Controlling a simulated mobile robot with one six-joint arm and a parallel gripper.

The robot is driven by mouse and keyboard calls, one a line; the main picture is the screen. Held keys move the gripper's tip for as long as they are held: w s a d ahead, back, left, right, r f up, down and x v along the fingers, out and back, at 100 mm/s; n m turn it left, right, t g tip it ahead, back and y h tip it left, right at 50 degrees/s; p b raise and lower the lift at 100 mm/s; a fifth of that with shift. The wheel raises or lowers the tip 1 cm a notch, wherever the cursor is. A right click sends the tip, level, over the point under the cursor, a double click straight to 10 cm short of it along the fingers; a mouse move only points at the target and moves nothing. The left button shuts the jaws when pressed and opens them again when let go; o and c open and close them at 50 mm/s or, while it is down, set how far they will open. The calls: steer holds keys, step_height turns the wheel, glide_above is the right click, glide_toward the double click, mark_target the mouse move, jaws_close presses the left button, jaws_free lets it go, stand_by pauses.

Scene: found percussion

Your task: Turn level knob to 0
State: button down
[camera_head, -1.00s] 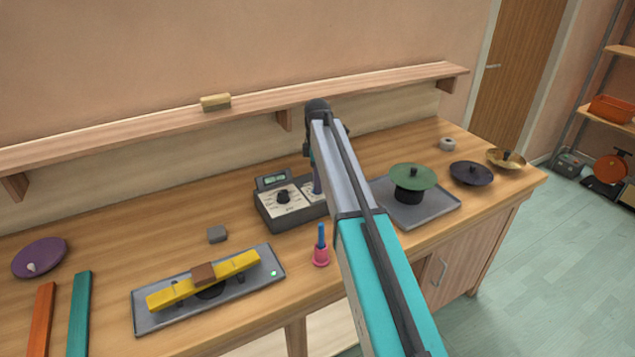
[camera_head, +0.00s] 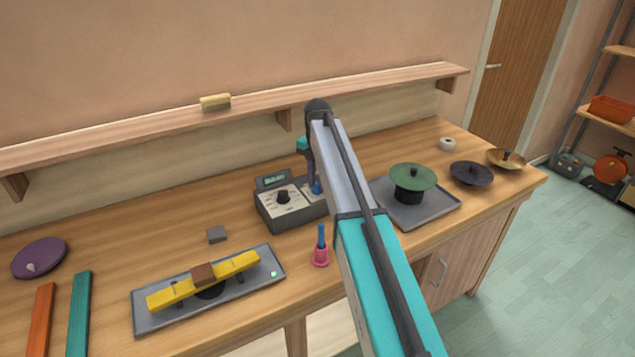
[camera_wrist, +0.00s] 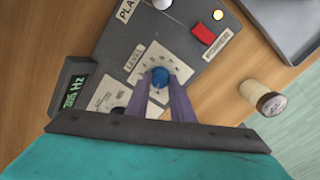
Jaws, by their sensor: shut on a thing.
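The level knob (camera_wrist: 159,76) is a blue knob on a pale dial plate marked LEVEL, seen in the wrist view. My gripper (camera_wrist: 160,84) has its two purple fingers shut on the knob, one on each side. The knob's pointer and the dial numbers are too small to read. In the head view the control box (camera_head: 268,214) stands on the bench, and my arm hides its right part. A little of the blue knob (camera_head: 316,188) shows beside my arm, by the gripper.
A black knob (camera_head: 283,196) sits on the box's left dial. In the wrist view a red switch (camera_wrist: 203,34) and a lit lamp (camera_wrist: 218,15) are near. A pink holder (camera_head: 321,256) stands in front of the box. A tray with a green disc (camera_head: 414,176) is at right.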

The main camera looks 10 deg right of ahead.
mark_target(317, 186)
steer(key=shift+n, duration=1.7)
steer(key=c, duration=1.5)
jaws_free()
steer(key=shift+c, duration=0.2)
steer(key=shift+r, duration=0.1)
step_height(317, 186, up, 14)
steer(key=b, duration=0.3)
